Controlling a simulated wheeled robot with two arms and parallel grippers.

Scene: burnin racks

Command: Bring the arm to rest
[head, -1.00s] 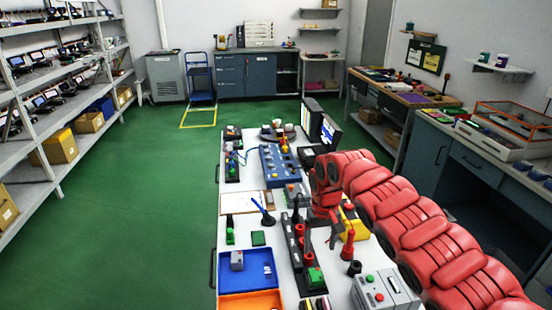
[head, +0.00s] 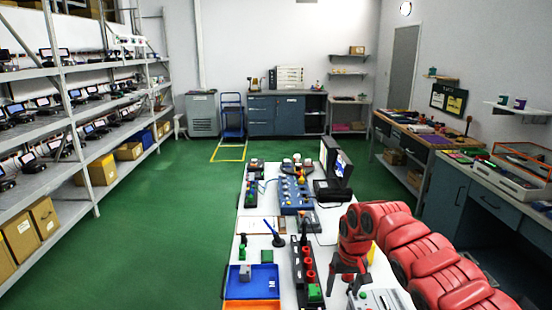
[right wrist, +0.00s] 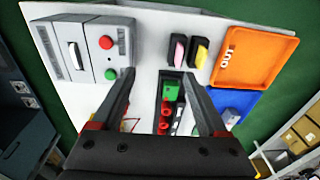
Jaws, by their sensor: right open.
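My right arm (head: 408,255), in red padded segments, comes in from the lower right in the head view. Its gripper (head: 347,284) hangs over the right side of the white table (head: 262,219). In the right wrist view the gripper (right wrist: 158,92) has its two dark fingers spread wide with nothing held between them. Below and between the fingers, apart from them, is a black rack (right wrist: 171,92) with a green block and red round sockets. My left gripper does not show.
A grey box with red and green buttons (right wrist: 83,50) lies beside the fingers. An orange tray (right wrist: 253,55) and a blue tray (right wrist: 232,104) lie at the table's edge. A monitor (head: 337,170) stands farther back. Green floor (head: 160,215) is free left of the table.

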